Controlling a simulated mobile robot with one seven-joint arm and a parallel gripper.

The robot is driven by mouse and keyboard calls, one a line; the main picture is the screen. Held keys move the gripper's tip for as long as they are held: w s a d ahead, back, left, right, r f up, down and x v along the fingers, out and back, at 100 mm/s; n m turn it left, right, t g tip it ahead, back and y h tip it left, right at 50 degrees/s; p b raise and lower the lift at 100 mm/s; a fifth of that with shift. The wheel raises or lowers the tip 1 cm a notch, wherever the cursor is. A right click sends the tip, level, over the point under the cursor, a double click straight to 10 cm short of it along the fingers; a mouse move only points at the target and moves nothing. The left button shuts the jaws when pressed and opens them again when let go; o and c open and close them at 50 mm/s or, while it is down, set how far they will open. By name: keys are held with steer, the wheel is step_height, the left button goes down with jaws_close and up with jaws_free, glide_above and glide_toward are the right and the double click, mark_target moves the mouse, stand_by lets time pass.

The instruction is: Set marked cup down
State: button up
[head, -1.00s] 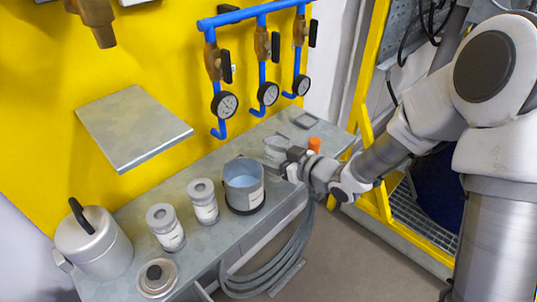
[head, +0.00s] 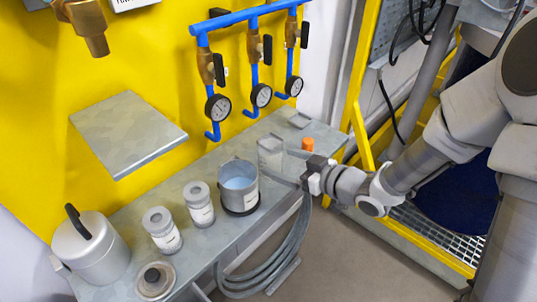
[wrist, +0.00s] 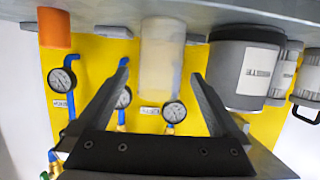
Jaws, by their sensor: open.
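A clear, translucent cup (head: 270,154) stands on the grey bench, left of an orange cylinder (head: 308,144). In the wrist view, which is upside down, the cup (wrist: 163,55) appears pale and cloudy beyond and between my fingertips. I see no clear mark on it. My gripper (head: 299,178) is in front of the cup at the bench's front edge. In the wrist view my gripper (wrist: 158,82) is open and empty, its two dark fingers spread. The fingers are hard to make out in the head view.
A grey labelled pot (head: 239,186) with blue contents stands left of the cup. Two lidded jars (head: 163,230), a kettle-like can (head: 91,248) and a round lid (head: 156,280) are further left. Blue pipes with gauges (head: 262,95) hang behind. A hose (head: 270,275) hangs below the bench front.

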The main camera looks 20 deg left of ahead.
mark_target(281, 162)
steer(key=shift+v, duration=2.35)
steer(key=w+d+r+m+t+h, duration=0.2)
steer(key=w+d+r+h, duration=0.15)
steer(key=d, duration=0.25)
steer(key=w+d+r+m+t+h, duration=0.2)
steer(key=w+d+t+h, duration=0.1)
steer(key=d+h, duration=0.25)
steer(key=s+d+r+m+h, duration=0.2)
steer(key=d, duration=0.3)
steer(key=s+d+r+m+h, duration=0.2)
steer(key=d+r, duration=0.1)
steer(key=d, duration=0.2)
steer(key=s+d+r+m+g, duration=0.1)
steer(key=s+m+g, duration=0.1)
steer(key=s, duration=0.6)
steer(key=s+d+r+m+g, duration=0.2)
steer(key=s+m, duration=0.1)
steer(key=s, duration=0.6)
steer(key=shift+s+m+g+h, duration=0.3)
steer(key=shift+g, duration=0.1)
